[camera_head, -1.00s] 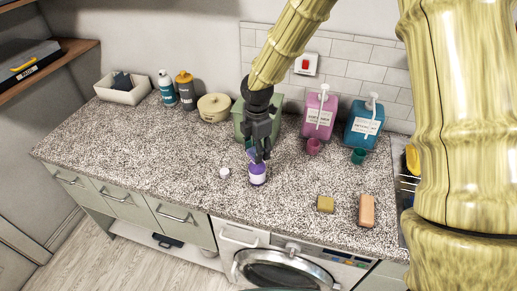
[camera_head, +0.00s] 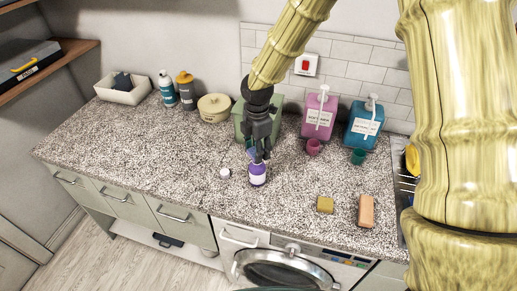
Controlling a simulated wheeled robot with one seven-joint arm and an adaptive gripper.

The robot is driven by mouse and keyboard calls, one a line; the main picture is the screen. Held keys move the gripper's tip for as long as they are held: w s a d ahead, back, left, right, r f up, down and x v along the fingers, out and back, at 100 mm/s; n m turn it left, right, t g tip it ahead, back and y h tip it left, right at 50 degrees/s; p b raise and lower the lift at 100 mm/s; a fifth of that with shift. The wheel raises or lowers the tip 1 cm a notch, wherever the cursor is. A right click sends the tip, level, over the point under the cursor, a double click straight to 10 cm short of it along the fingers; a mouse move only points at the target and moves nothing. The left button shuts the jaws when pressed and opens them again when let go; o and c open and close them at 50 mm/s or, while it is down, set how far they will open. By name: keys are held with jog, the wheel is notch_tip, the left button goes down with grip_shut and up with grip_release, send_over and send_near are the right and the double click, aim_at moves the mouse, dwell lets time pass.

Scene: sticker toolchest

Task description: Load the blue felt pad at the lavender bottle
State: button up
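The lavender bottle (camera_head: 258,175), purple with a pale label, stands upright on the speckled counter near its front edge. A small round white cap (camera_head: 225,173) lies on the counter to its left. My gripper (camera_head: 260,154) points down right over the bottle's top. A bit of blue, the blue felt pad (camera_head: 251,152), shows at the fingers, which look closed on it. Most of the pad is hidden by the fingers. I cannot tell whether the pad touches the bottle's mouth.
Behind stand a green bin (camera_head: 241,124), a pink dispenser (camera_head: 319,115) and a blue dispenser (camera_head: 364,122), with small cups in front. A yellow sponge (camera_head: 325,205) and an orange block (camera_head: 366,211) lie right. The counter's left part (camera_head: 130,140) is clear.

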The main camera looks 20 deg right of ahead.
jog(key=shift+r+p, duration=2.35)
jog(key=shift+r, duration=0.9)
